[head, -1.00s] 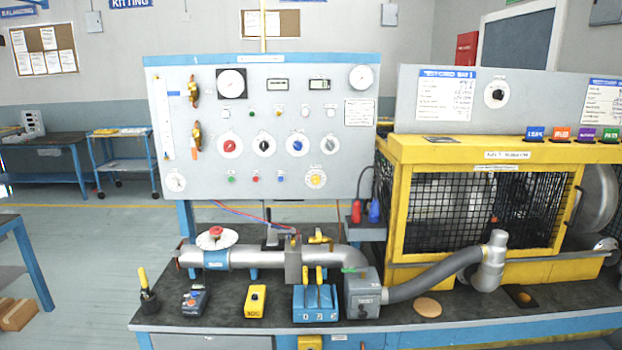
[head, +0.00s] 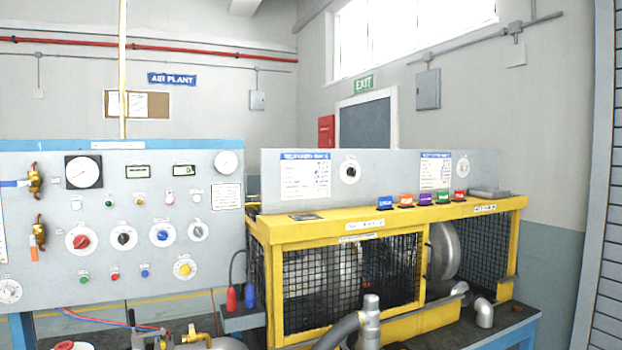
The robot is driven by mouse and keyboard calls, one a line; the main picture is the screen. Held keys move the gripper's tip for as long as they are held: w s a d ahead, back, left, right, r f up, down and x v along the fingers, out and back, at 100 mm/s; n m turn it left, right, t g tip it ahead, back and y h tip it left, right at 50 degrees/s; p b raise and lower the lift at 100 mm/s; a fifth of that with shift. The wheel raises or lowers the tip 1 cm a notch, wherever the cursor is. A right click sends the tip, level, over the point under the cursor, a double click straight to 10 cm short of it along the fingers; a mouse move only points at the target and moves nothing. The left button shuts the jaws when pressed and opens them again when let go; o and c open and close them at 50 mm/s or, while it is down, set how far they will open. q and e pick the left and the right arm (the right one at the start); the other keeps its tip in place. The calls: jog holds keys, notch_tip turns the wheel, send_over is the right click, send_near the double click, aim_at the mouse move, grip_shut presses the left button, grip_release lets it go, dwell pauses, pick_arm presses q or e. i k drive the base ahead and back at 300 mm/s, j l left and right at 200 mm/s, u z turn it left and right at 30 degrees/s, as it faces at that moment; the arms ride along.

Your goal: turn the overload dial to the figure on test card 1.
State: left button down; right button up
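Two white cards with blue headings are on the grey upper board: a left card (head: 305,177) and a right card (head: 434,170). Their print is too small to read, so I cannot tell which is test card 1. Beside the left card is a dial with a black knob (head: 349,170) on a white disc. Beside the right card is a smaller white dial (head: 463,167). No label shows which dial is the overload dial. Neither of my grippers is in view.
The left panel (head: 140,255) carries gauges and red, black, blue, grey and yellow knobs. A yellow mesh-guarded cage (head: 350,285) stands below the board, with coloured tags (head: 426,199) along its top. A grey pipe (head: 370,320) rises in front.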

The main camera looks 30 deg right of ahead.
aim_at(185, 270)
jog(key=i+l+u, duration=0.1)
jog(key=l, duration=0.45)
jog(key=i+l, duration=0.1)
jog(key=l, duration=0.5)
jog(key=i+l+u, duration=0.15)
jog(key=l, duration=0.95)
jog(key=i+u, duration=0.05)
